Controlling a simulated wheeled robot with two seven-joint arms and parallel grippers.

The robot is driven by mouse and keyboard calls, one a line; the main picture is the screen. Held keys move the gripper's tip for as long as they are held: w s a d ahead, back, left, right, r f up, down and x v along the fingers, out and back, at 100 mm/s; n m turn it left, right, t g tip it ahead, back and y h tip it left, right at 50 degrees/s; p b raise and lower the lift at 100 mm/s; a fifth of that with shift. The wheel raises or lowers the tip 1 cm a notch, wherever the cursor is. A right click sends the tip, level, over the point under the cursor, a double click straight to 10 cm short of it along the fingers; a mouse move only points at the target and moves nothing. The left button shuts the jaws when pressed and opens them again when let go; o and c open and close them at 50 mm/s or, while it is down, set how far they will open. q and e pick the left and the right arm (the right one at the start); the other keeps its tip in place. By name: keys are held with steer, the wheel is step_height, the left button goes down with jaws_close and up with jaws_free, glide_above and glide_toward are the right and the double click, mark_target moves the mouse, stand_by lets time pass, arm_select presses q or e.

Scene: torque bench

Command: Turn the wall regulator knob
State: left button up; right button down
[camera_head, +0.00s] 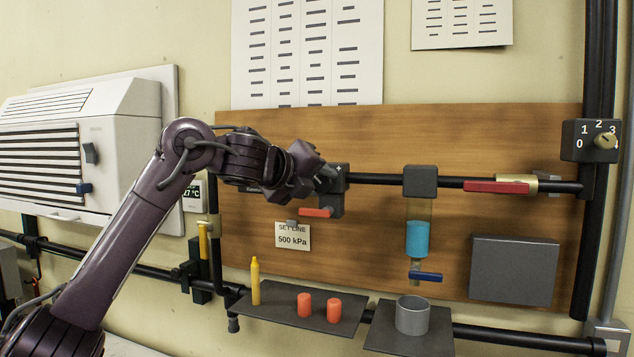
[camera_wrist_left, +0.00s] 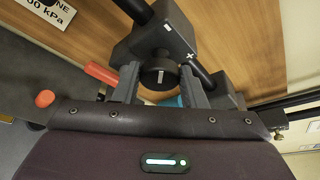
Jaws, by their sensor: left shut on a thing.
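The wall regulator is a dark grey block (camera_head: 336,181) on the pipe in front of the wooden board, with a plus mark on its face. In the left wrist view its round black knob (camera_wrist_left: 158,75) shows a white pointer line. My left gripper (camera_head: 322,178) is at the regulator in the head view, and its fingertips are hard to make out there. In the left wrist view my left gripper (camera_wrist_left: 160,84) has one finger on each side of the knob and is shut on it. My right gripper is in neither view.
A red lever (camera_head: 316,212) hangs just below the regulator. A sign reading 500 kPa (camera_head: 293,236) is below that. A shelf (camera_head: 290,318) carries a yellow marker and two orange cylinders. A second shelf (camera_head: 385,338) holds a grey cup (camera_head: 412,315). A numbered dial (camera_head: 605,141) is at far right.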

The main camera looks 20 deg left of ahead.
arm_select(q)
steer(key=shift+d+f, duration=0.1)
steer(key=shift+f, duration=0.2)
steer(key=o, duration=0.7)
steer(key=shift+o, duration=1.4)
steer(key=shift+r, duration=0.15)
steer(key=shift+s, duration=0.15)
steer(key=shift+s+a+r+b, duration=0.1)
steer(key=shift+s+a+b, duration=0.1)
steer(key=shift+s+b, duration=0.2)
steer(key=b+v, duration=0.3)
steer(key=v, duration=0.3)
steer(key=shift+s+r, duration=0.2)
steer(key=shift+s, duration=0.1)
steer(key=shift+w, duration=0.1)
